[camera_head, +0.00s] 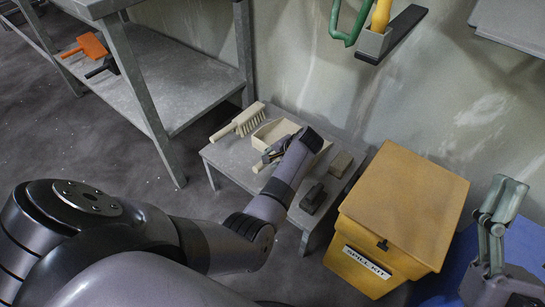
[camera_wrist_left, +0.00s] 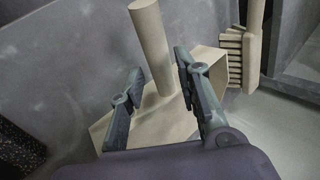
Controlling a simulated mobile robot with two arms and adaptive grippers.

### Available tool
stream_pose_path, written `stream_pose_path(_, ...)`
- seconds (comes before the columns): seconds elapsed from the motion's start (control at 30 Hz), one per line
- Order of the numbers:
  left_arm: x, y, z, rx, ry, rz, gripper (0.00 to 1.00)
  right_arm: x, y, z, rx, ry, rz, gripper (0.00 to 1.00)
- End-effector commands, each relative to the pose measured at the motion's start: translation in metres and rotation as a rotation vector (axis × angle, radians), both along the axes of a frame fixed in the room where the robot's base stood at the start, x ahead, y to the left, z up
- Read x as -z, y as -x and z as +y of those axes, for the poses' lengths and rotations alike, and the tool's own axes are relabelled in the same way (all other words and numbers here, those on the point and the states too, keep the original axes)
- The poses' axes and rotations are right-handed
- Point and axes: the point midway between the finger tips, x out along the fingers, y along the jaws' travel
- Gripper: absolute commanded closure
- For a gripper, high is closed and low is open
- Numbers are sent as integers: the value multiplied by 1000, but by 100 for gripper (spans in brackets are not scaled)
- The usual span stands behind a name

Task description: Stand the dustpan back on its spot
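The beige dustpan (camera_head: 272,133) is on the small grey bench, partly hidden behind my left gripper (camera_head: 272,154). In the left wrist view its round handle (camera_wrist_left: 150,40) rises between the two fingers of my left gripper (camera_wrist_left: 158,62), with its pan (camera_wrist_left: 150,128) below. The fingers are spread to either side of the handle, with gaps showing. Whether the dustpan stands on a marked spot cannot be seen. My right gripper (camera_head: 497,212) is at the far right, above something blue; its finger gap is not clear.
A beige brush (camera_head: 240,120) lies left of the dustpan. A brown block (camera_head: 341,164) and a dark block (camera_head: 313,197) sit on the bench (camera_head: 232,160). A yellow spill kit box (camera_head: 400,205) stands close at right. A metal shelf (camera_head: 180,95) stands at left.

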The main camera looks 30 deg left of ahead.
Motion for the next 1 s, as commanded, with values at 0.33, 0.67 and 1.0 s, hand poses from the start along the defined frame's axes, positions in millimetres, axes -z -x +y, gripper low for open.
stream_pose_path(0.33,-4,1,-3,1,0,1,69,13,-17,2,7,35,113,30)
stream_pose_path(0.67,-8,1,-5,1,0,1,69,27,-31,4,12,66,220,30)
stream_pose_path(1.0,-11,1,-8,1,0,1,69,44,-43,5,18,98,330,30)
